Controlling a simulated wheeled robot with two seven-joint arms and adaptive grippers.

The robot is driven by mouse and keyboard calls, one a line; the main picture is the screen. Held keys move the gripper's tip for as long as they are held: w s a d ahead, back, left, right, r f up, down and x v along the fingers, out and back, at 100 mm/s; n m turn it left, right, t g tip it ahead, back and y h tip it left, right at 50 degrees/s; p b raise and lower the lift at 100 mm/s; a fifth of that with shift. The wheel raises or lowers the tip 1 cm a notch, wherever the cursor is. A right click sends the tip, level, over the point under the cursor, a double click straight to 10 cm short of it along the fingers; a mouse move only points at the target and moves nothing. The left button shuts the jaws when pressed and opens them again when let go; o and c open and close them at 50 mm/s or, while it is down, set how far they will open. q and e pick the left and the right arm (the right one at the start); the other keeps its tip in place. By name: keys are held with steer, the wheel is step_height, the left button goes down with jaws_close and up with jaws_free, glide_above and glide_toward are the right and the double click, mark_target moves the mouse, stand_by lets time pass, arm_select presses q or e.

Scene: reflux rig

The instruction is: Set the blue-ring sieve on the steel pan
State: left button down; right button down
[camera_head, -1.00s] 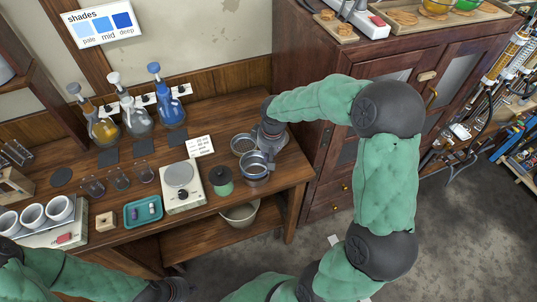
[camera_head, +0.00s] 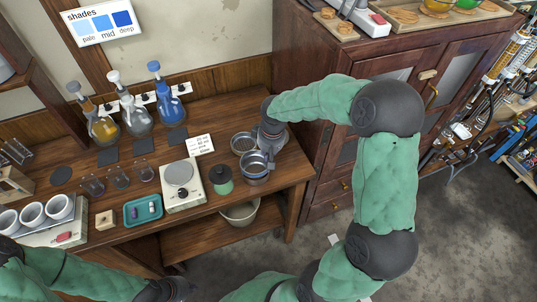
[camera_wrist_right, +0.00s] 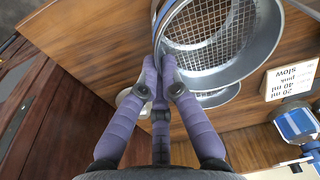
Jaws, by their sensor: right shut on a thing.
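The blue-ring sieve (camera_head: 257,160) is at the right end of the bench, its round steel wall and mesh (camera_wrist_right: 205,35) filling the top of the right wrist view. My right gripper (camera_wrist_right: 163,72) is shut on its rim; in the head view the gripper (camera_head: 268,142) reaches in from the right. Steel shows directly under the sieve (camera_head: 254,181), likely the steel pan; whether they touch is unclear. Another round steel mesh piece (camera_head: 242,142) lies just behind, partly showing below the sieve in the wrist view (camera_wrist_right: 217,97). My left gripper (camera_head: 172,290) is at the bottom edge, fingers unclear.
A green jar with a dark lid (camera_head: 221,180) and a balance (camera_head: 181,185) stand left of the sieve. A printed card (camera_head: 200,145) is behind them. A wooden cabinet (camera_head: 320,150) rises at the right. A bowl (camera_head: 240,214) sits below the bench's front edge.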

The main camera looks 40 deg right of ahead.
steer(key=shift+f+b, duration=0.4)
steer(key=shift+f, duration=0.15)
stand_by(0.4)
steer(key=c, duration=1.4)
jaws_free()
steer(key=shift+o, duration=0.2)
step_height(320, 180, up, 9)
steer(key=p, duration=0.6)
steer(key=shift+p, duration=0.35)
